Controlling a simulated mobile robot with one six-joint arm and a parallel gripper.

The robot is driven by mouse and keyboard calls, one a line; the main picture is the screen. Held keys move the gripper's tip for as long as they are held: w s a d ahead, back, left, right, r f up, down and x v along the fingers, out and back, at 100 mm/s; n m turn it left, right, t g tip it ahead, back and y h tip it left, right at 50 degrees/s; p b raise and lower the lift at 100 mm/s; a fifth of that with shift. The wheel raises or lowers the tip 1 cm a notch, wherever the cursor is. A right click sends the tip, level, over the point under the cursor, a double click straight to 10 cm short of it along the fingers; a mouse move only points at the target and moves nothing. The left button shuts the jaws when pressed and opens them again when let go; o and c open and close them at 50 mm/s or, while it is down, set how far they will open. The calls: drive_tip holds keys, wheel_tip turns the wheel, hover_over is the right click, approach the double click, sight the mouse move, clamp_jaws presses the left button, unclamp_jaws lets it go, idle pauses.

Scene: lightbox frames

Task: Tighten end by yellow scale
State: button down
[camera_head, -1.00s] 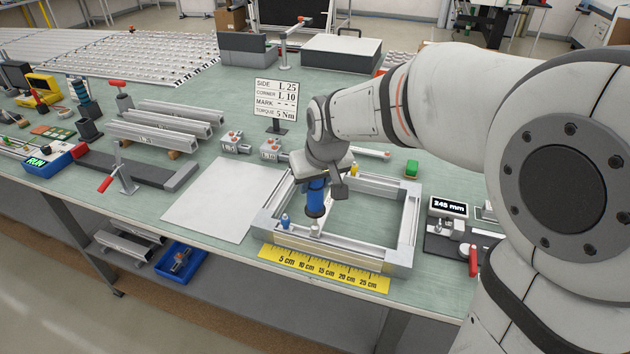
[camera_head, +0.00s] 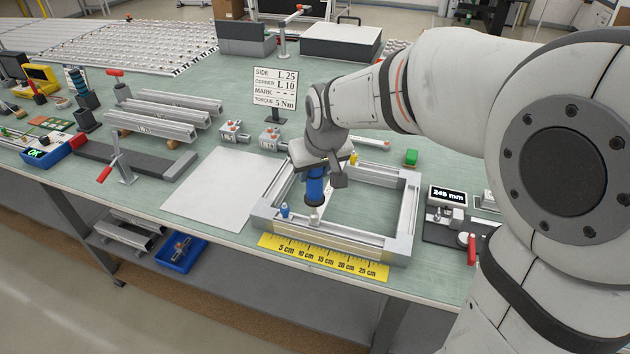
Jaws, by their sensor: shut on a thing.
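The aluminium frame (camera_head: 403,225) lies flat on the green bench. The yellow scale (camera_head: 320,257) lies along its front side. My gripper (camera_head: 318,170) is shut on an upright blue tool (camera_head: 315,188), low over the left part of the frame. The tool's dark lower end meets or hangs just above a small pale piece (camera_head: 315,216) at the front rail; contact cannot be told. A small blue-bodied piece (camera_head: 285,211) stands at the front left corner. A yellow piece (camera_head: 353,158) shows by the back rail, partly behind my gripper.
A sign (camera_head: 275,90) reads side L 25, corner L 10, torque 5 Nm. A gauge (camera_head: 447,196) reading about 245 mm stands right of the frame. A white sheet (camera_head: 215,195) lies left.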

drive_tip(key=shift+s+f, duration=0.1)
drive_tip(key=shift+r+p, duration=1.7)
drive_tip(key=shift+r, duration=0.85)
